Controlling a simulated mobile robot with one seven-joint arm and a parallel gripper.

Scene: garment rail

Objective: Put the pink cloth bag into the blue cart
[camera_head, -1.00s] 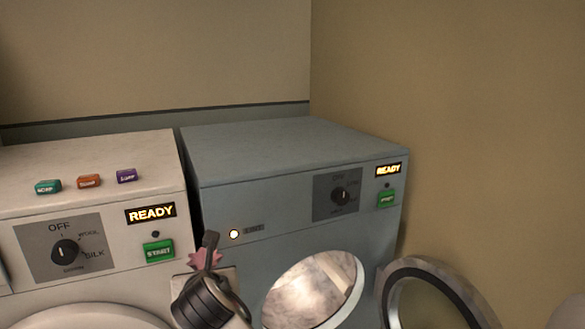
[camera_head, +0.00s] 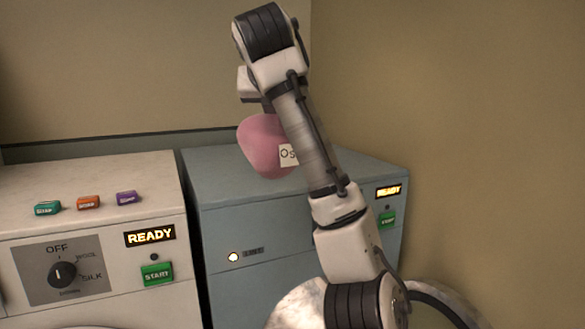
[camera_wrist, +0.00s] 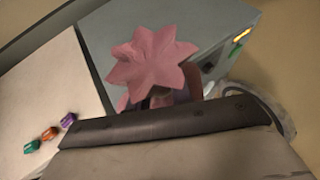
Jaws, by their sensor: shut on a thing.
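The pink cloth bag (camera_head: 260,145) hangs below my gripper (camera_head: 266,106), in front of the top of the blue-grey machine. A white tag with dark letters shows on its side, partly behind my arm. In the wrist view the bag's gathered pink top (camera_wrist: 150,60) spreads out like a star at the gripper. My gripper is shut on the bag's neck; the fingertips are mostly hidden. No blue cart shows in either view.
A white machine (camera_head: 100,220) stands at the left, with teal, orange (camera_head: 88,202) and purple blocks on top. My arm crosses in front of the blue-grey machine.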

